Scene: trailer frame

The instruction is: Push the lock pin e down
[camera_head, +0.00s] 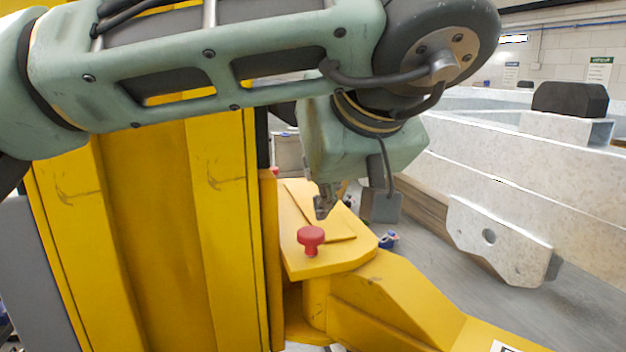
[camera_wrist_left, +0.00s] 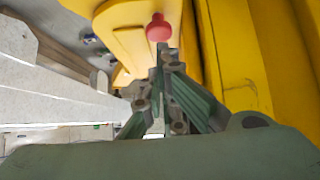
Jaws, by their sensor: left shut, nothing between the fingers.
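A red lock pin (camera_head: 311,238) with a round knob stands upright on the yellow bracket (camera_head: 335,262) in the head view. It also shows in the left wrist view (camera_wrist_left: 158,28), just beyond the fingertips. My left gripper (camera_head: 323,210) is shut and empty, above and slightly behind the pin in the head view. In the left wrist view its closed fingertips (camera_wrist_left: 163,52) point toward the red knob; I cannot tell whether they touch it. The pin's lower part is hidden in the bracket. My right gripper is in neither view.
A tall yellow column (camera_head: 160,230) stands left of the bracket. Galvanised trailer beams (camera_head: 520,180) run along the right, with a plate with holes (camera_head: 495,240). A second red knob (camera_head: 275,171) shows partly behind the column.

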